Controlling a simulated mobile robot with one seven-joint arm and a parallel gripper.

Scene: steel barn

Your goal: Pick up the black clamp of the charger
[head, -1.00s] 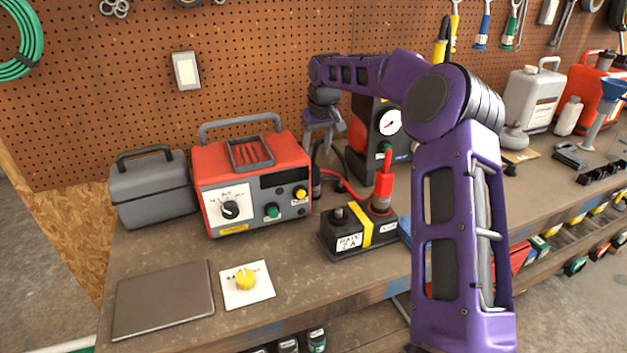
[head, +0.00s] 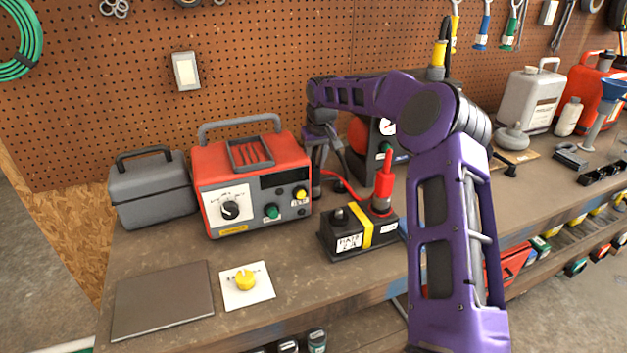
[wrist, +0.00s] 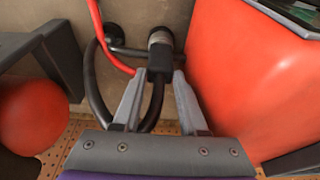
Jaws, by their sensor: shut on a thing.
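The black clamp (wrist: 160,62) stands upright between my fingertips in the wrist view, with a grey-white band near its far end. My gripper (wrist: 159,78) is shut on it, one finger on each side. In the head view my gripper (head: 325,158) reaches down just right of the red charger (head: 250,180); the clamp is a dark upright piece (head: 316,182) there, partly hidden by my fingers. A black cable (wrist: 96,85) loops beside the clamp in the wrist view. The red clamp (head: 384,180) sits on the black battery (head: 350,236) with the yellow strap.
The charger's red side (wrist: 240,75) is close to my right finger in the wrist view. A dark unit with a gauge (head: 402,148) stands behind the battery. A red cable (wrist: 106,45) runs nearby. A grey case (head: 152,190) is left. The front bench around the flat plate (head: 162,300) is mostly clear.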

